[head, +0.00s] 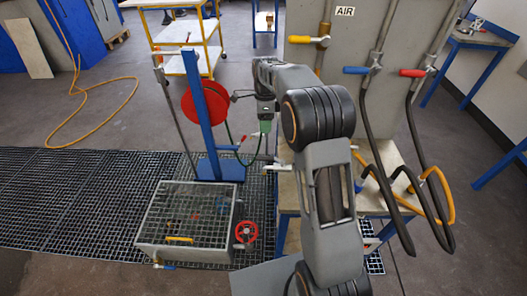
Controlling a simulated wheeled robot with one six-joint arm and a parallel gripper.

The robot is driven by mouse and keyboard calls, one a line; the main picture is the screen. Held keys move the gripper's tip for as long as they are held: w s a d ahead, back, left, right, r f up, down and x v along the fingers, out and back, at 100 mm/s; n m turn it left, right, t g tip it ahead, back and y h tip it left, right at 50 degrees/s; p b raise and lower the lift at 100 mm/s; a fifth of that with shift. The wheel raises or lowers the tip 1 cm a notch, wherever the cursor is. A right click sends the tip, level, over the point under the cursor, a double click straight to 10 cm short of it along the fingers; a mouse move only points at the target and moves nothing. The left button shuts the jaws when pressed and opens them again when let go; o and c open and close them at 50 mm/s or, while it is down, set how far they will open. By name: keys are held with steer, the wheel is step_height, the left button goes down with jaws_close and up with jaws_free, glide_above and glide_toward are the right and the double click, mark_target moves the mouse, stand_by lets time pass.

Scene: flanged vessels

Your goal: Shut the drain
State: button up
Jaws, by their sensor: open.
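My gripper (264,132) hangs from the end of my arm, above and behind the right side of a low box-shaped vessel. It is open and looks empty; its fingertips are small and hard to make out. The vessel (150,246) is pale, with a grid showing across its top, and stands on the floor grating. A red handwheel (245,232) sits at its right side. A blue-handled lever (164,267) sits low at its front left, and a yellow bar (180,239) shows within its outline. No label shows which fitting is the drain. My gripper appears apart from these fittings.
A blue post (196,110) with a red reel (207,102) stands behind the vessel. An AIR panel (343,60) with blue and red levers and hanging black hoses stands at the right. An orange hose (130,95) lies at the left. The grating (60,200) left of the vessel is clear.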

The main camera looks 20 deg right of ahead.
mark_target(271, 159)
steer(key=shift+m, duration=0.5)
steer(key=f, duration=0.4)
steer(key=s+f+p, duration=0.1)
steer(key=f, duration=0.4)
steer(key=a+f+p, duration=0.1)
steer(key=f, duration=0.4)
steer(key=shift+s, duration=0.4)
steer(key=shift+d, duration=0.1)
jaws_close()
